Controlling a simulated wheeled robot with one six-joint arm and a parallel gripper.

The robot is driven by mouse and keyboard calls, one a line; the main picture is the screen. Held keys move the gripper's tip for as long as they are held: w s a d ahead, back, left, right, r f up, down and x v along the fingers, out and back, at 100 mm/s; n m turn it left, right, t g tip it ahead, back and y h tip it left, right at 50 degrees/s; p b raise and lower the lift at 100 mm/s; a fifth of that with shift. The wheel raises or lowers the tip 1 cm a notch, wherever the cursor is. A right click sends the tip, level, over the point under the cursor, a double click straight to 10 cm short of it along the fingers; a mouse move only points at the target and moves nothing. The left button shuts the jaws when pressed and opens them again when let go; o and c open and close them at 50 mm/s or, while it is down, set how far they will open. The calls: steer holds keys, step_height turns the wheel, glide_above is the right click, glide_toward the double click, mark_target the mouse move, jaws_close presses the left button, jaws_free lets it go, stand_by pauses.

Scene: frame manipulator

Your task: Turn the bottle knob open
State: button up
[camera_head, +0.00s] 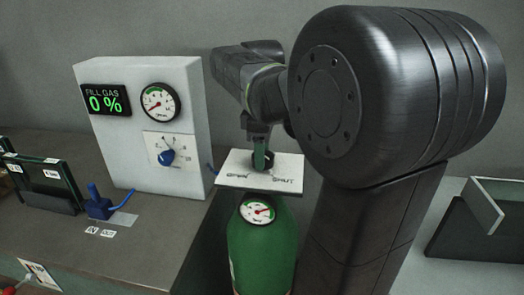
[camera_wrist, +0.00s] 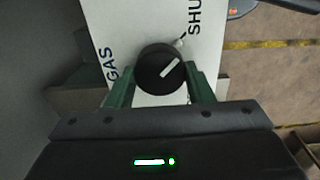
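The black round bottle knob (camera_wrist: 151,76) sits on a white plate above the green bottle (camera_head: 262,248). In the wrist view its white pointer line slants to the upper right, towards the partly cut-off word "SHU". My gripper (camera_head: 262,154) is down at the knob, and its green fingers (camera_wrist: 162,82) stand one on each side of it. The frames do not show clearly whether the fingers press on the knob or leave a small gap. In the head view the gripper covers part of the knob.
The white plate (camera_head: 234,180) carries lettering at both sides. A white panel (camera_head: 110,70) at the left has a "FILL GAS 0 %" display (camera_head: 106,100), a dial gauge (camera_head: 159,102) and a blue knob (camera_head: 166,158). A blue tool (camera_head: 98,205) and dark frame (camera_head: 45,185) stand on the bench.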

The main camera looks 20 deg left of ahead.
stand_by(0.3)
steer(key=m+p, duration=0.2)
steer(key=shift+r+m, duration=0.2)
steer(key=shift+m, duration=0.2)
steer(key=m+p, duration=0.3)
steer(key=m, duration=0.2)
steer(key=shift+p, duration=0.3)
steer(key=m+p, duration=0.2)
steer(key=m, duration=0.3)
steer(key=shift+w, duration=0.1)
steer(key=m+p, duration=0.1)
steer(key=m, duration=0.3)
steer(key=shift+f+m, duration=0.15)
steer(key=shift+m, duration=0.25)
steer(key=o, duration=1)
steer(key=shift+c, duration=0.2)
